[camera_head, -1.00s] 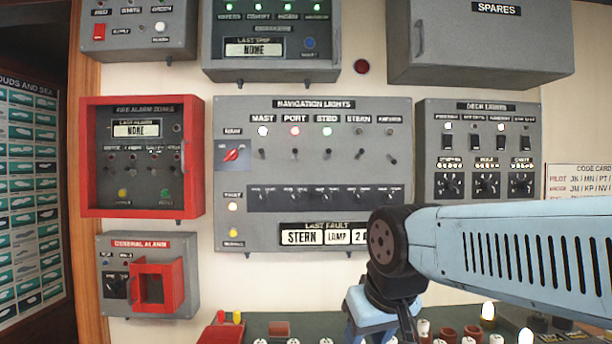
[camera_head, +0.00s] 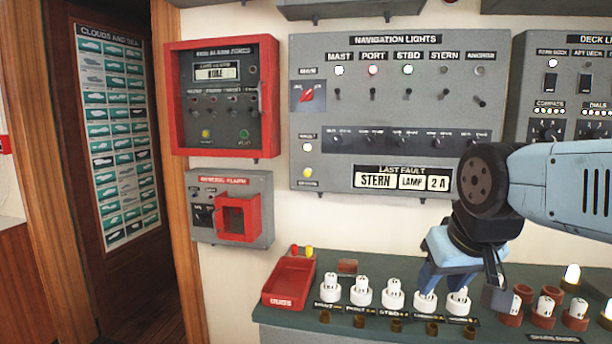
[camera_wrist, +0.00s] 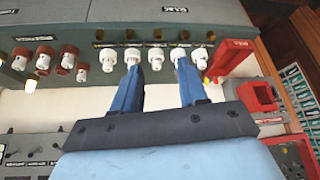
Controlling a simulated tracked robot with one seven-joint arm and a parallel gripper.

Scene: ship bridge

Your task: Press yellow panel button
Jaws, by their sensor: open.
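A grey NAVIGATION LIGHTS panel (camera_head: 320,130) hangs on the wall with a small yellow button (camera_head: 308,173) at its lower left, under a lit white lamp. Another yellow button (camera_head: 206,133) sits at the lower left of the red-framed fire alarm panel (camera_head: 176,100), beside a green one. My gripper (camera_head: 462,287) is at the right, over the green counter, below and to the right of both buttons. In the wrist view its blue fingers (camera_wrist: 157,66) are apart with nothing held between them; white sockets show beyond the tips.
The counter (camera_head: 290,318) carries a red tray (camera_head: 290,282), a row of white plug-like parts (camera_head: 361,292) and brown ones. A general alarm box (camera_head: 262,238) with a red cover hangs below the fire alarm panel. The wall left of my arm, under the navigation panel, is clear.

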